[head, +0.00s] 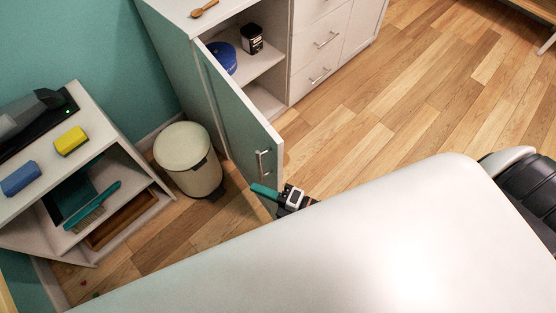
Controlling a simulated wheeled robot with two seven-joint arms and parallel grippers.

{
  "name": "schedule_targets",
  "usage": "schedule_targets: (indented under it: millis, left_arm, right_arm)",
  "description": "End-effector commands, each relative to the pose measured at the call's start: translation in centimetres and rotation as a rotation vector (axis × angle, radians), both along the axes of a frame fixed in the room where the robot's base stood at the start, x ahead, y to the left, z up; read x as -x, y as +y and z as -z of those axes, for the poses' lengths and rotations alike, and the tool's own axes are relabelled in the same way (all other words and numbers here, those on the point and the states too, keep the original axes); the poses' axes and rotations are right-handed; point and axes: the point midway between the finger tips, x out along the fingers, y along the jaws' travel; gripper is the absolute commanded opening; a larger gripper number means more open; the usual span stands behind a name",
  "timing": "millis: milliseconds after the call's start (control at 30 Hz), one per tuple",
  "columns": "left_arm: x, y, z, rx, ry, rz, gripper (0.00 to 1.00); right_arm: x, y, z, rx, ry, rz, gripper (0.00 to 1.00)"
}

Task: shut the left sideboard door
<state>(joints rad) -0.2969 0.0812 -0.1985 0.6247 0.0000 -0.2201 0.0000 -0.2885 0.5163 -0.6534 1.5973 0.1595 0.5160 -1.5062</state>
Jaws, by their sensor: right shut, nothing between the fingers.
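The left sideboard door (232,112) stands wide open, swung out from the white sideboard (174,36). Its green-grey face shows with a metal bar handle (263,163) near the free edge. My right gripper (263,190) is shut and empty. Its teal fingertips overlap the lower free end of the door, just below the handle in the picture; I cannot tell whether they touch it. Inside the open compartment, a blue round item (222,58) and a dark jar (251,39) stand on the shelf. My left gripper is not in view.
A cream bin (186,150) stands left of the door, close to it. A white shelf unit (105,125) with yellow and blue blocks and a teal brush is at the left. A wooden spoon (204,9) lies on the sideboard top. Wooden floor (400,95) at the right is clear.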

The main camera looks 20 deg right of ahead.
Motion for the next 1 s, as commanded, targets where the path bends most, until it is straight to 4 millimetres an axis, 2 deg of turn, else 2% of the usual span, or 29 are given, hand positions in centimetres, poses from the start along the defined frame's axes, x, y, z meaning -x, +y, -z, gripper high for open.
schedule_targets:
  millis: [133, 233, 400, 867, 1000]
  left_arm:
    - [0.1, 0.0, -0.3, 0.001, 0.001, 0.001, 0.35]
    - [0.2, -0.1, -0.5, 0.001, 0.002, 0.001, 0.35]
    - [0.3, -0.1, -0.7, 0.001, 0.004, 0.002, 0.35]
    - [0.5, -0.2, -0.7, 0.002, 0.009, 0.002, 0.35]
    - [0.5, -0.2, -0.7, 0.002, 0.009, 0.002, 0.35]
  right_arm:
    - [-2.5, 2.1, -0.2, -0.002, -0.004, 0.000, 0.00]
    - [-2.9, 0.2, 0.0, 0.007, 0.001, -0.001, 0.00]
    - [-3.5, -1.4, 0.0, 0.003, 0.002, 0.000, 0.00]
    - [-3.7, -1.9, 0.1, 0.000, 0.001, 0.001, 0.00]
    - [-3.3, -3.1, 0.3, 0.003, 0.004, 0.004, 0.00]
